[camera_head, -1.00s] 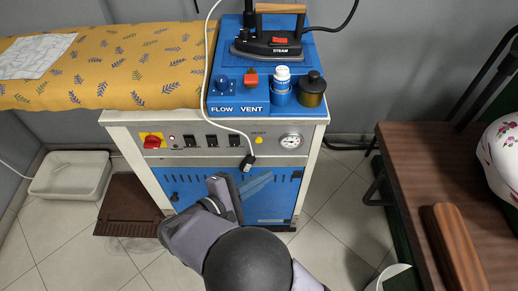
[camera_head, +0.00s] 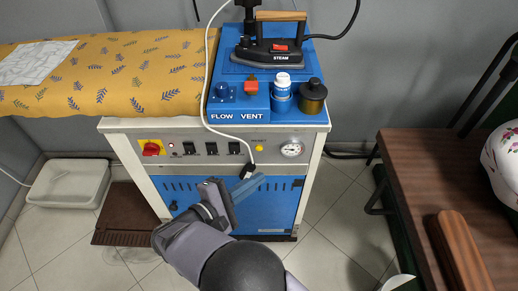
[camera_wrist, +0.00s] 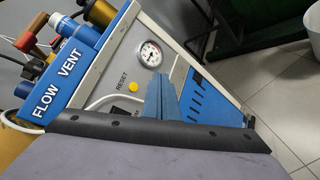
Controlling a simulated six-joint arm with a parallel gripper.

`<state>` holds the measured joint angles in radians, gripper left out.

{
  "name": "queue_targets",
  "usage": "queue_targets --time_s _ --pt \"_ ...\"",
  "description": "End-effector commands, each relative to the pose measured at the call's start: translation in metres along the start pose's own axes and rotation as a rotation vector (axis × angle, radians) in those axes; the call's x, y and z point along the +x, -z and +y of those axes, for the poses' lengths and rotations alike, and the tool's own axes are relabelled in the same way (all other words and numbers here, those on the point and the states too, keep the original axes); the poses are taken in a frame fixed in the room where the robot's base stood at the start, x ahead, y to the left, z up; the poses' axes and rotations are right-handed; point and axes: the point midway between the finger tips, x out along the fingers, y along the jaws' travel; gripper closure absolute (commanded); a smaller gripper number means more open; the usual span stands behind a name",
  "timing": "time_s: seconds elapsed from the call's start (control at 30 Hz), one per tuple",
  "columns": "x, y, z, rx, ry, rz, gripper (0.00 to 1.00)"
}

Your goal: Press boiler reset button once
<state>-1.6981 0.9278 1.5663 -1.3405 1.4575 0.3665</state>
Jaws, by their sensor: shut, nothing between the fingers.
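The yellow reset button (camera_head: 259,148) is on the boiler's pale front panel, left of the round pressure gauge (camera_head: 291,150). In the wrist view the button (camera_wrist: 133,87) shows clearly under the word RESET, with the gauge (camera_wrist: 150,54) above it. My gripper (camera_head: 262,178) is shut and empty, its blue fingers in front of the cabinet, a little below the button in the head view. In the wrist view the fingers (camera_wrist: 161,80) appear just right of the button. They look apart from it; the exact gap cannot be told.
A white cable (camera_head: 206,100) hangs across the panel to a black plug (camera_head: 248,170) close to my fingers. Black switches (camera_head: 212,148) and a red knob (camera_head: 151,148) sit left on the panel. The steam iron (camera_head: 268,52) and bottles (camera_head: 312,97) stand above. A bench (camera_head: 405,165) is at right.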

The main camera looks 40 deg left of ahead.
Motion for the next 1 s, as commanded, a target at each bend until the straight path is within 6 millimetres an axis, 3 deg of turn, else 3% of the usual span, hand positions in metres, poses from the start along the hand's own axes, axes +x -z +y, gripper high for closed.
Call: queue_targets --time_s 0.5,1.0 --pt "0.04 0.029 0.027 0.002 0.0 0.0 1.0" --pt "0.046 0.033 0.033 -0.001 0.0 0.0 1.0"
